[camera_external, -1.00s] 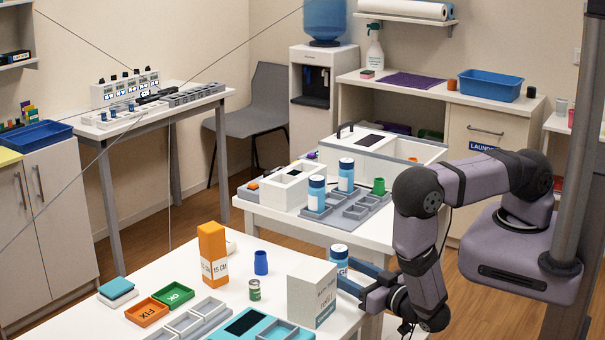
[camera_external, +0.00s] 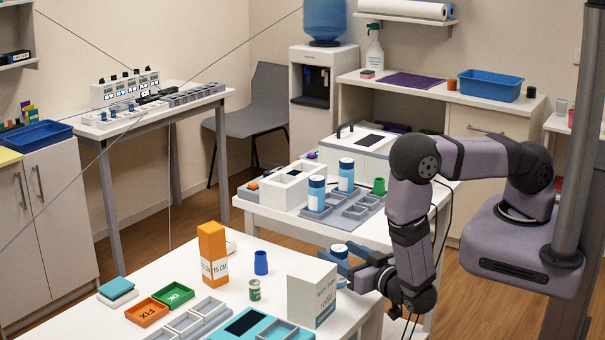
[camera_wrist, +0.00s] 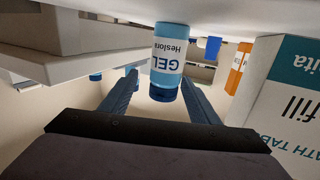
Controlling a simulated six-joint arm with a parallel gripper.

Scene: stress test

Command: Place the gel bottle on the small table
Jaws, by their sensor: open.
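The gel bottle (camera_external: 340,251) stands at the right edge of the front white table (camera_external: 150,262), behind the white carton, partly hidden by my fingers. In the wrist view, which looks upside down, the bottle (camera_wrist: 170,58) shows a light blue and white GEL label and a dark blue cap. My gripper (camera_wrist: 160,78) is open, with one blue finger on each side of the cap end. In the external view my gripper (camera_external: 345,257) is at the bottle from the right. Whether the fingers touch it is unclear. A second white table (camera_external: 350,232) stands behind.
A white carton (camera_external: 311,292) stands close in front of my gripper. An orange box (camera_external: 212,254), a blue cup (camera_external: 261,262) and a small can (camera_external: 254,289) are further left. The second table holds blue-and-white bottles (camera_external: 317,193), grey trays (camera_external: 352,210) and a green cup (camera_external: 379,186).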

